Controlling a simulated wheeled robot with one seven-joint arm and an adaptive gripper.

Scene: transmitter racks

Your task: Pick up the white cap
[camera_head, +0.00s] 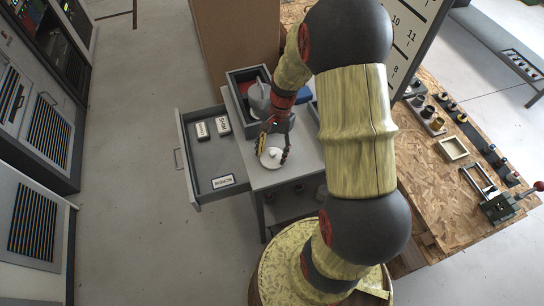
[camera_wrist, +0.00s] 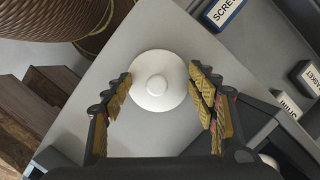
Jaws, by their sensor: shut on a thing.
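The white cap (camera_head: 270,158) is a round disc with a small knob at its centre. In the wrist view the cap (camera_wrist: 158,92) sits between the two ridged yellow pads of my gripper (camera_wrist: 160,80), which meet its left and right edges. In the head view my gripper (camera_head: 273,153) points down at the cap over the grey cabinet top (camera_head: 305,158). My gripper is shut on the cap. I cannot tell whether the cap still touches the surface.
An open drawer (camera_head: 191,182) on the left holds labelled boxes, including one (camera_head: 223,181) at its front. A dark open bin (camera_head: 235,84) stands behind my gripper. A wooden bench (camera_head: 430,190) with tools and fittings is at right. Open floor lies left of the drawer.

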